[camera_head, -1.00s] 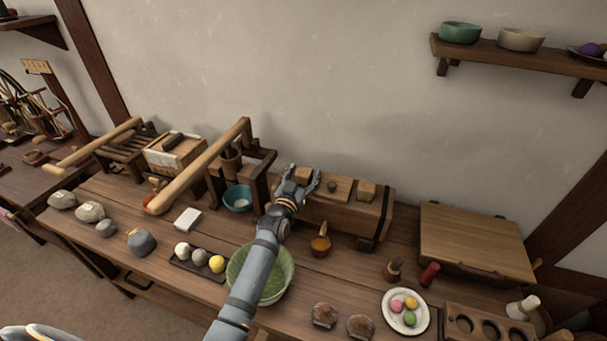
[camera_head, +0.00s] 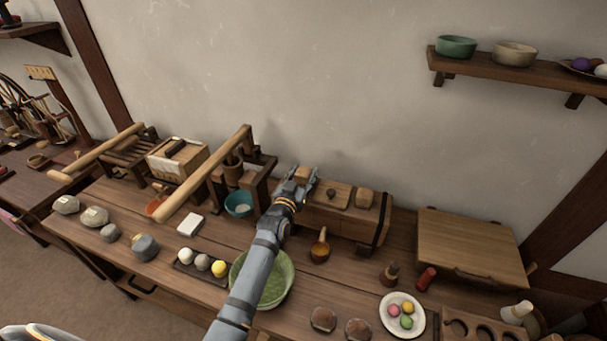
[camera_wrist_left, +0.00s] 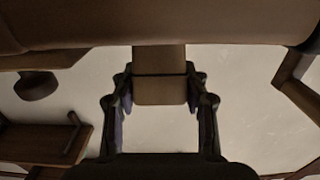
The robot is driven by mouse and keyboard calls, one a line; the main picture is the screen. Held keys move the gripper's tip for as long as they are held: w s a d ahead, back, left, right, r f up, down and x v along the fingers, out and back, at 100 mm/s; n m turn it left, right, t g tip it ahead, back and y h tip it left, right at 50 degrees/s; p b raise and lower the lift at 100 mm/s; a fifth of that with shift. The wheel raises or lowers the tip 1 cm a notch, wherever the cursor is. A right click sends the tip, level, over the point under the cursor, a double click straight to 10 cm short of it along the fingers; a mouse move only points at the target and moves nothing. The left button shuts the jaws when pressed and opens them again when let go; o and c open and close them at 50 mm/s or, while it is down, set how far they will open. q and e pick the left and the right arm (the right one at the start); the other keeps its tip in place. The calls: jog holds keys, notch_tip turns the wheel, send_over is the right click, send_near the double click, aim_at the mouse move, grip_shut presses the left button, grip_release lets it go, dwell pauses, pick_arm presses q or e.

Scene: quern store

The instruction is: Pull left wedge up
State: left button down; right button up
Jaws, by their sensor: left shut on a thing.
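The left wedge (camera_head: 304,172) is a small light-wood block at the left end of a long wooden box press (camera_head: 345,223) near the wall. My left gripper (camera_head: 303,178) is over that end, shut on the wedge and partly hiding it. In the left wrist view the wedge (camera_wrist_left: 160,88) stands between the two dark fingers (camera_wrist_left: 160,103), with its other end at the press's brown body (camera_wrist_left: 160,22). Whether it has lifted at all I cannot tell. A similar right wedge (camera_head: 364,199) sits at the press's other end, with a knobbed board (camera_head: 331,194) between them.
A lever frame (camera_head: 205,175) with a teal bowl (camera_head: 239,204) stands close left of my gripper. A green bowl (camera_head: 283,265) lies below my forearm.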

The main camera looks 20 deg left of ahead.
pick_arm(q)
jog(key=c, duration=0.7)
grip_release()
jog(key=shift+r, duration=0.35)
jog(key=shift+f, duration=0.1)
jog(key=shift+s+f, duration=0.1)
jog(key=s, duration=1.1)
jog(key=shift+s+a, duration=0.2)
jog(key=shift+s, duration=0.2)
